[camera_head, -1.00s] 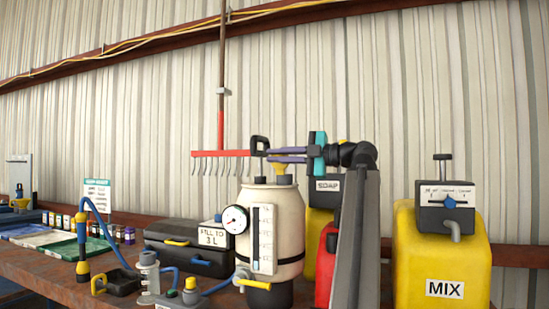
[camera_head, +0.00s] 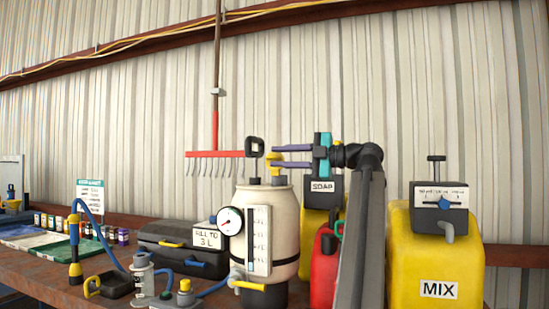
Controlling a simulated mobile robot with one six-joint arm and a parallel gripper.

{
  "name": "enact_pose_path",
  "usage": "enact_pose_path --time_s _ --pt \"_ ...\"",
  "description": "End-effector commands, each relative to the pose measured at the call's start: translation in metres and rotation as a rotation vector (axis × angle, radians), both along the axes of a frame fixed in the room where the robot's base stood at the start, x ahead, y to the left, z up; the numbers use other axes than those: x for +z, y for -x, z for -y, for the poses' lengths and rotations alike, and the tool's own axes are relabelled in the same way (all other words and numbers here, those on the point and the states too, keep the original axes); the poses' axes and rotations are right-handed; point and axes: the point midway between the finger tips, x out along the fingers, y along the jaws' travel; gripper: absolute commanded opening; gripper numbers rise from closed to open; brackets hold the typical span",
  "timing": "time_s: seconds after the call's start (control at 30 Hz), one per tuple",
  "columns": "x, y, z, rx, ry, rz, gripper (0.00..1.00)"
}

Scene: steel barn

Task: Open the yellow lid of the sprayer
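The sprayer (camera_head: 285,203) is a cream tank with a round gauge, a white scale and a black base, upright on the bench. Its yellow lid (camera_head: 274,157) is at the top, raised above a dark neck (camera_head: 279,181). My gripper (camera_head: 279,156) comes from the right, its two purple fingers apart, one above the other. The lid lies at the fingertips; whether both fingers touch it is unclear. A black loop handle (camera_head: 254,147) stands just left of the lid.
A yellow MIX tank (camera_head: 408,268) stands right of my arm. A SOAP container (camera_head: 312,230) and a red can (camera_head: 322,270) stand close behind the sprayer's right side. A black case (camera_head: 165,235), hose and small bottles are to the left. A red rake (camera_head: 200,154) hangs behind.

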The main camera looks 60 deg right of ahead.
Motion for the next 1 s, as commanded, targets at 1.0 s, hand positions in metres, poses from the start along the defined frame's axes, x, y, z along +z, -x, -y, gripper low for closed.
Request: enact_pose_path --time_s 1.0 --pt "-0.001 0.11 0.022 -0.001 0.0 -0.001 0.26"
